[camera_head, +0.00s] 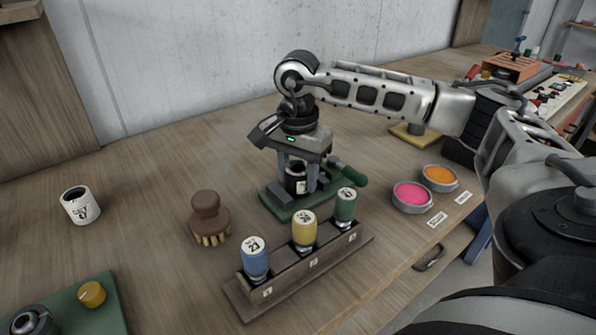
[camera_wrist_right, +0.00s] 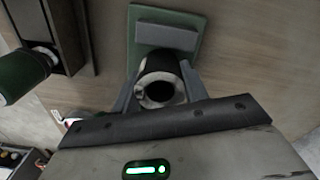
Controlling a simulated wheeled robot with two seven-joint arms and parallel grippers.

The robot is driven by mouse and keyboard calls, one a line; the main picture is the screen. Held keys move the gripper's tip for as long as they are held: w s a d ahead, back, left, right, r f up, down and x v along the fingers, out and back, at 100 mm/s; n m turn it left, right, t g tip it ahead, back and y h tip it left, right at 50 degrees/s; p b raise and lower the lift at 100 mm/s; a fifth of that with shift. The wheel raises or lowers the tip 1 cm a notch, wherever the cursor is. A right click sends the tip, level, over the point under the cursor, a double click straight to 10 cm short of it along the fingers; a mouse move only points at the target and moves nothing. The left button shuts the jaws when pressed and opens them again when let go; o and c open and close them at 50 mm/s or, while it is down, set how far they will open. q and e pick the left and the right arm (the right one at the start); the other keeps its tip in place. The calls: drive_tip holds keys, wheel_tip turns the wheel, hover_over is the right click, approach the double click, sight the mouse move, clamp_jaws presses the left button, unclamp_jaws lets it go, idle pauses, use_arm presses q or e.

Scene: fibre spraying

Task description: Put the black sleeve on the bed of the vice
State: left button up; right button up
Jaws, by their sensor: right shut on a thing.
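My right gripper (camera_head: 297,182) is shut on the black sleeve (camera_head: 295,174), which has a pale label on its side. The sleeve is upright between the fingers, over the vice (camera_head: 291,209) with its green base and green handle. In the right wrist view the sleeve (camera_wrist_right: 161,84) shows its open, pale-rimmed end between the fingers (camera_wrist_right: 160,94), close to a grey jaw block on the green vice base (camera_wrist_right: 143,53). I cannot tell whether its lower end touches the bed. My left gripper is out of view.
A rack (camera_head: 310,272) with blue, yellow and green labelled bottles stands just in front of the vice. A brown brush (camera_head: 207,212) is left of it. A white labelled cup (camera_head: 80,205) stands farther left. Pink (camera_head: 411,196) and orange (camera_head: 439,177) dishes lie right.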

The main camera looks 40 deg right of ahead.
drive_tip(key=shift+f, duration=0.2)
drive_tip(key=o, duration=1.2)
wheel_tip(320, 180, up, 12)
drive_tip(key=shift+r, duration=0.25)
drive_tip(key=shift+s+f, duration=0.1)
